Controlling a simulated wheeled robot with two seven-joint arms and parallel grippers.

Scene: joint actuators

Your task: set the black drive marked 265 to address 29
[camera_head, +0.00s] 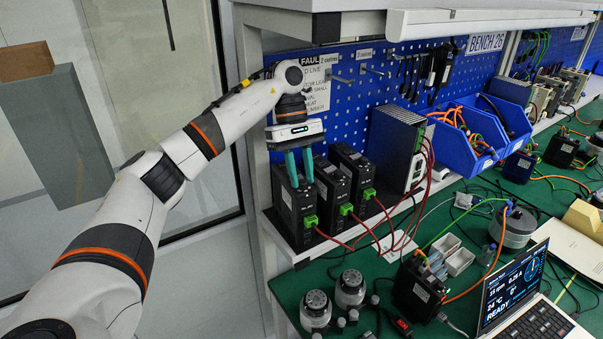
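Three black drives stand side by side on the shelf at the back left of the bench: a left one (296,212), a middle one (331,190) and a right one (352,170). Each has a green connector low on its front with a red cable. Their markings are too small to read, so I cannot tell which is 265. No address setting is legible. My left gripper (300,182) points down at the top of the left drive. Its two teal fingers show a narrow gap with nothing visible between them. I cannot tell whether they touch the drive. My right gripper is out of view.
A larger black unit (396,145) stands right of the drives. Red cables cross the green bench mat (350,262). Round motors (316,308), another black device (418,290) and a laptop (520,295) reading READY stand in front. Blue bins (462,150) hang behind.

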